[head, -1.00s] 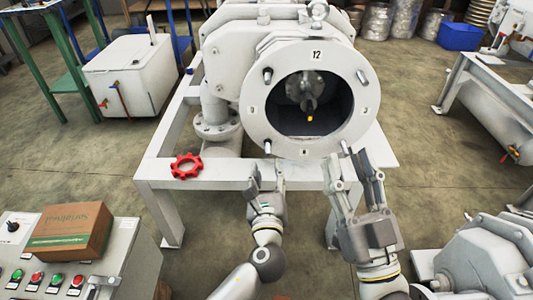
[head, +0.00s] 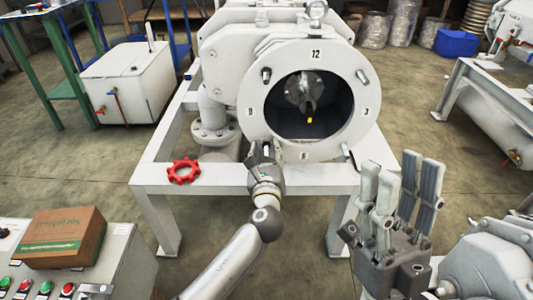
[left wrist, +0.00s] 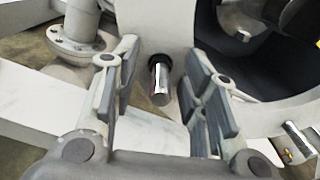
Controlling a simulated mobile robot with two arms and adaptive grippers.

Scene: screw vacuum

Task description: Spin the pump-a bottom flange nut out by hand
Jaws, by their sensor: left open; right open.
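The pump's round flange (head: 258,125) faces me, marked with clock numbers around a dark opening. Bare studs stick out at its upper left (head: 266,75), upper right (head: 362,75) and lower right (head: 347,152). My left gripper (head: 264,152) is at the flange's lower left and covers the stud there. In the left wrist view a shiny cylindrical stud end (left wrist: 160,82) with a dark ring at its base lies between the open fingers, apart from both. I cannot make out a separate nut. My right gripper (head: 403,166) is open and empty, right of the frame and nearer to me.
A white frame (head: 215,180) carries the pump, with a red handwheel (head: 184,171) on its left. A cardboard box (head: 62,235) sits on the control panel at lower left. Another machine (head: 490,255) stands at lower right.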

